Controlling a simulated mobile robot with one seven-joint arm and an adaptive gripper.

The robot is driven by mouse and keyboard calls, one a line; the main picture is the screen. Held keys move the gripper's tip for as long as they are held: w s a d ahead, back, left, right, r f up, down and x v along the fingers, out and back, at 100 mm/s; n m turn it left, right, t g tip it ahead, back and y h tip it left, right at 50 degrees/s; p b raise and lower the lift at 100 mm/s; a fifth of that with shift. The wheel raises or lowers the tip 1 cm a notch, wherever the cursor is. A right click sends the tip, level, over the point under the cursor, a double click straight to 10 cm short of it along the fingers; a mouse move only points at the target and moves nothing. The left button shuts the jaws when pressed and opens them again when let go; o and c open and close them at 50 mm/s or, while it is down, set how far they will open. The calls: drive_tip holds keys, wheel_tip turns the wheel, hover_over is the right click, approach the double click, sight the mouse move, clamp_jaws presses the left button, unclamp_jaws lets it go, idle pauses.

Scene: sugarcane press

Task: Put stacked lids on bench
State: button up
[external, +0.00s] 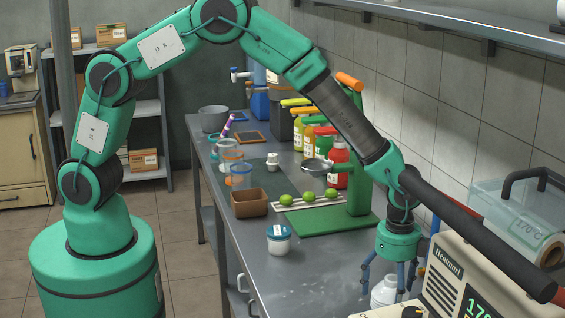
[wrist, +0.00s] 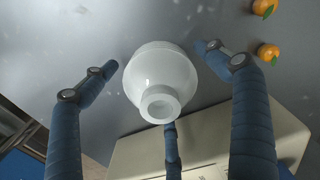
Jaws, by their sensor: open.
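A white rounded piece with a narrower neck (wrist: 160,75) stands on the grey bench (external: 240,262). It also shows in the external view (external: 383,293), partly hidden by my fingers and the beige machine. My gripper (external: 389,280) points down over it with its blue fingers open. In the wrist view the fingers spread around the white piece, left, right and below; I see no clear grip on it. No stack of lids can be told for certain. A small white jar with a blue lid (external: 279,239) stands farther left on the bench.
A beige heat-sealing machine (external: 455,275) with a long black arm stands close to the right of my gripper. A green press (external: 352,190), limes (external: 308,196) and a brown box (external: 249,204) stand farther back. Oranges (wrist: 268,52) lie nearby. The front-left bench is clear.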

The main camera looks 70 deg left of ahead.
wheel_tip(320, 180, up, 12)
drive_tip(key=p, duration=0.3)
idle(0.3)
idle(0.5)
drive_tip(key=shift+a+r, duration=0.15)
drive_tip(key=shift+r, duration=0.15)
drive_tip(key=s+a+r+n+t, duration=0.1)
drive_tip(key=s+a+r+n, duration=0.1)
drive_tip(key=s+a+r, duration=0.35)
drive_tip(key=s+a+r+n+t, duration=0.1)
drive_tip(key=s+a+r+n, duration=0.2)
drive_tip(key=a+r, duration=0.6)
drive_tip(key=s+a+r+n+t, duration=0.15)
drive_tip(key=s+a+r, duration=0.25)
drive_tip(key=r, duration=0.6)
drive_tip(key=s+a+r+n, duration=0.1)
drive_tip(key=s+a, duration=0.3)
drive_tip(key=s, duration=0.4)
drive_tip(key=s+a+r+n+t, duration=0.1)
drive_tip(key=s+a+r+n, duration=0.1)
drive_tip(key=s+a+n, duration=0.2)
drive_tip(key=s+a+r+n+t, duration=0.1)
drive_tip(key=s+a+r+n, duration=0.1)
drive_tip(key=s, duration=0.9)
drive_tip(key=a+n, duration=0.1)
drive_tip(key=a, duration=0.1)
drive_tip(key=shift+s+a, duration=0.35)
